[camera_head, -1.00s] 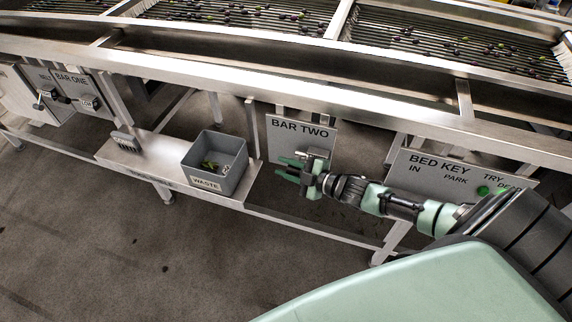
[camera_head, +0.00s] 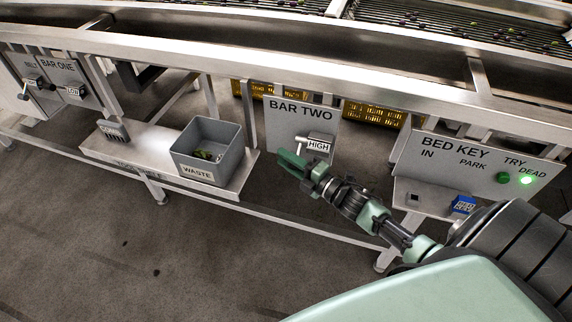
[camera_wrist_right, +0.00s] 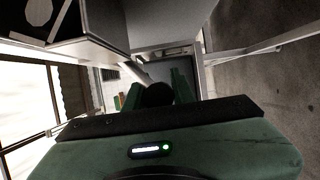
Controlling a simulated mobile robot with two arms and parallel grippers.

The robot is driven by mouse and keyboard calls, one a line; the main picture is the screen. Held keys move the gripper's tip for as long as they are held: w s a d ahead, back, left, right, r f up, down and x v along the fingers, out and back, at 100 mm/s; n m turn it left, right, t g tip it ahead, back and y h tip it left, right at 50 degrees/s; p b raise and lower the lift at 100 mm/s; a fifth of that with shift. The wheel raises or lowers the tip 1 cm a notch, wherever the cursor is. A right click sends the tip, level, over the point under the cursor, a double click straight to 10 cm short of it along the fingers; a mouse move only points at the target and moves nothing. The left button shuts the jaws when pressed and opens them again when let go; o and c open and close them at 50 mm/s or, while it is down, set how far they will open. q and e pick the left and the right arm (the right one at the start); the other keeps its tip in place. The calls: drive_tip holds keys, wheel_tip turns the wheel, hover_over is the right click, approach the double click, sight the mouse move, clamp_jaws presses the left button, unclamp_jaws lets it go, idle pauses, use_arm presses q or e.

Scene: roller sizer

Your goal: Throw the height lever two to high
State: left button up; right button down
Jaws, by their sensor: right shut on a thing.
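The BAR TWO panel (camera_head: 283,123) hangs under the machine frame in the head view. On it sits the metal lever housing (camera_head: 322,136) with a label reading HIGH (camera_head: 318,147). The lever's metal arm (camera_head: 300,143) reaches out and down on the housing's left side. My right gripper (camera_head: 290,160) is at the end of this arm, its green fingers pointing left. In the right wrist view the dark round lever knob (camera_wrist_right: 158,94) sits between the fingers, and the gripper is shut on it. My left gripper is not in view.
A grey WASTE bin (camera_head: 212,174) stands on the shelf left of the panel. The BED KEY panel (camera_head: 468,160) with a lit green lamp (camera_head: 526,180) is at right. The BAR ONE panel (camera_head: 57,80) is far left. Floor in front is open.

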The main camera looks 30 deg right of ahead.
drive_tip(key=shift+d+f, duration=0.2)
drive_tip(key=shift+f, duration=0.2)
drive_tip(key=c, duration=1.2)
unclamp_jaws()
drive_tip(key=shift+c, duration=0.2)
drive_tip(key=shift+o, duration=0.2)
drive_tip(key=shift+w+d, duration=0.1)
drive_tip(key=shift+w, duration=0.05)
drive_tip(key=shift+r, duration=0.1)
drive_tip(key=v, duration=0.8)
drive_tip(key=shift+b, duration=0.4)
